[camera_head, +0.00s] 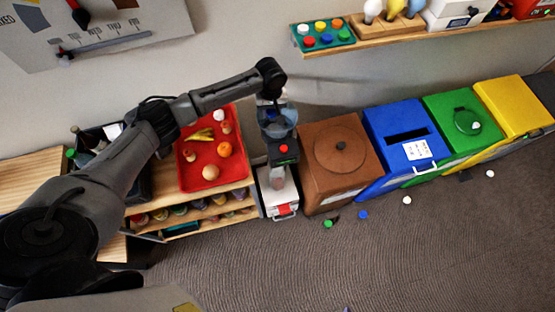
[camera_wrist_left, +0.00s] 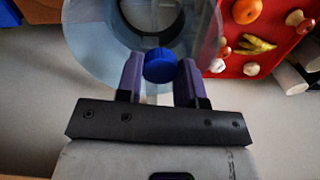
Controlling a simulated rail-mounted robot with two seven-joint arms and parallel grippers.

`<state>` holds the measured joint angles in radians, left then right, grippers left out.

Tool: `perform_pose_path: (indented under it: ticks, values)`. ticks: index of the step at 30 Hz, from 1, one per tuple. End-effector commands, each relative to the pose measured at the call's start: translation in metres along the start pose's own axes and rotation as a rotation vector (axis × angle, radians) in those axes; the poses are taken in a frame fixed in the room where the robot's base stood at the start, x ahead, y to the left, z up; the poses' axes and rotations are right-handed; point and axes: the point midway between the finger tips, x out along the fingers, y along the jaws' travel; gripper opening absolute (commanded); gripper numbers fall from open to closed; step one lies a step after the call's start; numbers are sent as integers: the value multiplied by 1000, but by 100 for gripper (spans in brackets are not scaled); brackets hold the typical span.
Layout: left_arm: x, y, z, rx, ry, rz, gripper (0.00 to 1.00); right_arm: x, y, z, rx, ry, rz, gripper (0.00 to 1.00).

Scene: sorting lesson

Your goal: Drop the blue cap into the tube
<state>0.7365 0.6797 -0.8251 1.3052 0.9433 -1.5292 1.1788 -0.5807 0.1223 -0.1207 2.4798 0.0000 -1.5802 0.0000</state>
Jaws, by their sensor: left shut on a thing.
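My left gripper (camera_wrist_left: 160,75) is shut on a small round blue cap (camera_wrist_left: 159,63), held between its two purple fingers. In the left wrist view the cap shows in front of a clear, wide-mouthed tube (camera_wrist_left: 86,62), near the edge of its round opening. In the head view my left gripper (camera_head: 272,97) is above or at the top of the bluish see-through tube (camera_head: 279,125); the cap cannot be made out there. I cannot tell the exact height of the cap over the opening. My right gripper is not in view.
A red tray (camera_head: 190,177) with toy food stands left of the tube. A brown bin (camera_head: 325,185) and blue (camera_head: 385,165), green (camera_head: 455,105) and yellow (camera_head: 510,95) bins stand to its right. Several loose caps lie on the floor. A cap tray (camera_head: 340,39) sits on the wall shelf.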

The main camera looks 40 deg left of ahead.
Motion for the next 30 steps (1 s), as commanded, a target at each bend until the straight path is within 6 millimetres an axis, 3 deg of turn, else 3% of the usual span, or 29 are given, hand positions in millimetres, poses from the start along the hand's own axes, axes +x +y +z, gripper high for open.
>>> perform_pose_path:
  ticks: [9, 10, 18, 26, 30]
  values:
    - [2, 0, 0, 0, 0, 0, 10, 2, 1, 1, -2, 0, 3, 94]
    - [2, 0, 0, 0, 0, 0, 37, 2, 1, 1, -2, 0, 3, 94]
    - [2, 0, 0, 0, 0, 0, 63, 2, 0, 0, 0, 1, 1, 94]
    - [1, 0, 0, 0, 0, 0, 64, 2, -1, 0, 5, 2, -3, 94]
    - [-9, 0, -1, 0, 1, 2, 64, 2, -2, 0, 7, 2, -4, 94]
